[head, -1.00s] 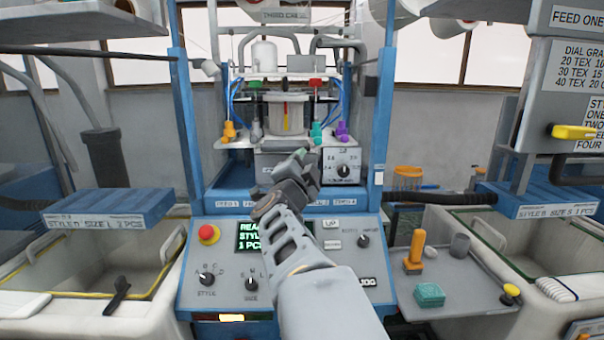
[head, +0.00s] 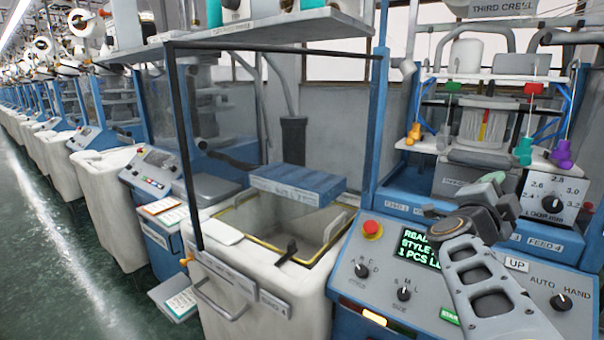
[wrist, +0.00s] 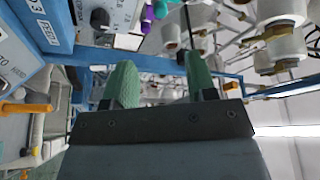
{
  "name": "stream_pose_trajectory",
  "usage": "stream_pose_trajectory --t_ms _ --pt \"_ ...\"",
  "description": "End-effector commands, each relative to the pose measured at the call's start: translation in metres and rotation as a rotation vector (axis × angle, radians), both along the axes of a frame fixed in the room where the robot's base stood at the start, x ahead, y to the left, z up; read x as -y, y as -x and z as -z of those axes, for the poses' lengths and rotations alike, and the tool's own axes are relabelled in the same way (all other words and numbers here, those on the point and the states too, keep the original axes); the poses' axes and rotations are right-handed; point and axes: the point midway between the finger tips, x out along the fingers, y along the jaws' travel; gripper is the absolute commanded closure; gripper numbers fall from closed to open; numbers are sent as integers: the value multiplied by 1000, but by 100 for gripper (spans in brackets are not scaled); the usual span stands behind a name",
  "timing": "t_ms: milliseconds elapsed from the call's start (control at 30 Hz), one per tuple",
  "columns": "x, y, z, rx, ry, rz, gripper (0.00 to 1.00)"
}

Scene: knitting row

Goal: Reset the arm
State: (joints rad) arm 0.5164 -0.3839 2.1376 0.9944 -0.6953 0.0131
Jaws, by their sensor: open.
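My gripper (head: 487,190) is raised in front of the blue knitting machine in the head view, above its control panel (head: 410,270). In the wrist view my gripper (wrist: 160,82) shows two green fingers standing apart with nothing between them, so it is open and empty. My arm comes up from the lower right of the head view and hides part of the panel and its green display (head: 417,248). No contact between my gripper and the machine can be made out.
A white bin (head: 262,295) with a clear guard stands left of the panel, a blue block (head: 298,183) above it. A red button (head: 372,229) and several knobs are on the panel. Colored yarn feeders hang at right. A clear green floor aisle (head: 60,235) runs at left.

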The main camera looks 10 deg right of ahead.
Motion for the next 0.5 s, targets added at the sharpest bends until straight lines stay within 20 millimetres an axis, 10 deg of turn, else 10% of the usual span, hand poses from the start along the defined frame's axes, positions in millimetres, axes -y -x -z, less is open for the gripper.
stream_pose_trajectory --t_ms 233,500 --pt "-36 -49 50 -292 -39 -329 48" --pt "-172 -49 164 -1034 -85 -955 48"
